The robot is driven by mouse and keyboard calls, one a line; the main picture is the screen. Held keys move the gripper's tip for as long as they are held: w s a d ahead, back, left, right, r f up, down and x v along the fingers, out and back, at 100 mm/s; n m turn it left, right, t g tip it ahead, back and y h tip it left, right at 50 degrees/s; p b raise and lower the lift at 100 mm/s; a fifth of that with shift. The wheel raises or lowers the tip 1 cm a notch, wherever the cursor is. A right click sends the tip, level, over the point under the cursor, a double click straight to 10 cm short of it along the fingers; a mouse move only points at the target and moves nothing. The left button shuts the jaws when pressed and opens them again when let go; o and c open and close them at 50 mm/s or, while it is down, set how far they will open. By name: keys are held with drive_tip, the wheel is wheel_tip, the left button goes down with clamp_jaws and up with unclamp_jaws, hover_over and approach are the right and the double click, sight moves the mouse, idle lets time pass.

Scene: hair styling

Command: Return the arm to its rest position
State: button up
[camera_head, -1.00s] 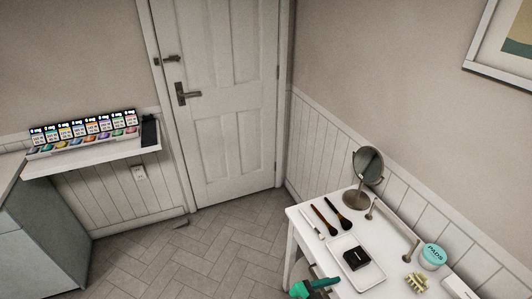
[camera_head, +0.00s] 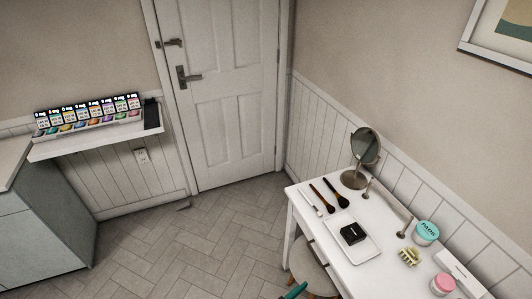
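A small teal piece (camera_head: 293,291) shows at the bottom edge of the head view, left of the white table. It looks like part of my arm's end. Most of it is cut off by the frame, so I cannot see the fingers or whether they hold anything. It appears apart from the things on the table.
The tiled floor (camera_head: 190,250) is clear.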

drive_tip(key=s+a+f+n+t+y, duration=0.1)
drive_tip(key=s+a+n+t+y, duration=0.4)
drive_tip(key=s+a, duration=0.7)
drive_tip(key=s+a+r+n+t+y, duration=0.1)
drive_tip(key=s+a+r+n+y, duration=0.1)
drive_tip(key=s+r, duration=0.8)
drive_tip(key=shift+a+r+n+t+y, duration=0.3)
drive_tip(key=shift+n+y, duration=0.2)
drive_tip(key=shift+y, duration=0.4)
